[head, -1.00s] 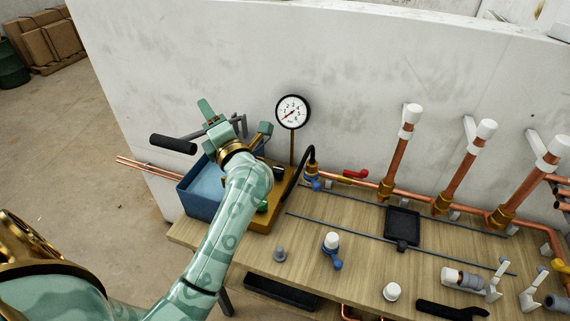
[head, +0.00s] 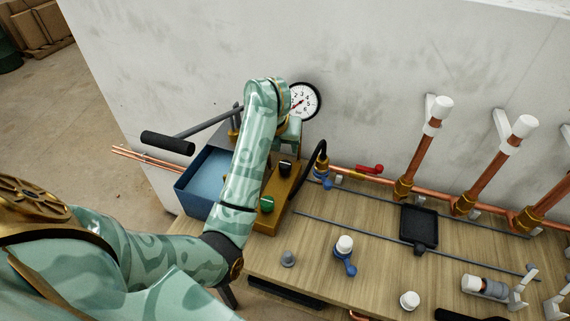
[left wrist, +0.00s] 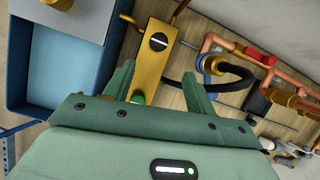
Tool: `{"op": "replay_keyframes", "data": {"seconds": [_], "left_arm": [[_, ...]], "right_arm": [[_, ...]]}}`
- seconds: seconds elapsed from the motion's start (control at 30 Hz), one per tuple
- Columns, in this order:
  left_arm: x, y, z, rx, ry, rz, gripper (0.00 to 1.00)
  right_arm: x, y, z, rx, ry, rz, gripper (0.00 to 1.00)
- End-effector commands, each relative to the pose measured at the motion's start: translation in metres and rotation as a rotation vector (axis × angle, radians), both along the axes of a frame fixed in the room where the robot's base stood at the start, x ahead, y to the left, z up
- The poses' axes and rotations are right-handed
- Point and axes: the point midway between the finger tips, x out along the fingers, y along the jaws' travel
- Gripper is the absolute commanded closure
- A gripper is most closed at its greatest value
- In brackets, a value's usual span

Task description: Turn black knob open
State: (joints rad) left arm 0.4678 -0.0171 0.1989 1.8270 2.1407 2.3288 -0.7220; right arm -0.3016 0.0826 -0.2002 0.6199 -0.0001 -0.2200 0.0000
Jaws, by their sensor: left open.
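The black knob (head: 285,167) sits on top of the yellow-brown pump block (head: 287,193), with a pale line across it. The left wrist view shows the same black knob (left wrist: 158,41), beyond the fingertips and apart from them. A green knob (head: 267,204) is on the near end of the block; in the left wrist view it is partly hidden by my gripper. My left gripper (left wrist: 156,70) is open and empty, with its two fingers spread over the block. In the head view my left gripper (head: 289,132) is partly hidden behind my wrist. My right gripper is not in view.
A blue tank (head: 199,183) and a pump handle (head: 168,142) lie left of the block. A gauge (head: 302,101) stands behind it. A black hose (head: 312,164) and copper pipe with a red lever (head: 369,169) are at right. Loose fittings lie on the bench.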

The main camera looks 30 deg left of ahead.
Motion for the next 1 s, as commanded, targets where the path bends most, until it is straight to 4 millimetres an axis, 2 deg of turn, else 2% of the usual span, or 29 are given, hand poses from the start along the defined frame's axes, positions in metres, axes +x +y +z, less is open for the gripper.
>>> {"op": "replay_keyframes", "data": {"seconds": [0.03,0.2,0.43,0.6,0.93,1.0], "left_arm": [[0.005,0.001,-0.020,-0.001,0.005,0.000,0.44],[0.021,0.007,-0.061,0.001,0.006,0.001,0.44],[0.038,0.013,-0.102,0.001,0.003,0.003,0.44],[0.045,0.015,-0.115,0.002,0.001,0.003,0.44],[0.046,0.016,-0.116,0.004,-0.001,0.003,0.44],[0.046,0.016,-0.116,0.004,-0.001,0.003,0.64]], "right_arm": [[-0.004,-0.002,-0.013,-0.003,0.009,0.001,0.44],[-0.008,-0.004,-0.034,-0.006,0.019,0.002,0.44],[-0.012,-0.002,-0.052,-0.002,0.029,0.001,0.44],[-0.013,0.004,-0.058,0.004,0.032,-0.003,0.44],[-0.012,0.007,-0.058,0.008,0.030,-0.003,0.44],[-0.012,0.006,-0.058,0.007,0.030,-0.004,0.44]]}}
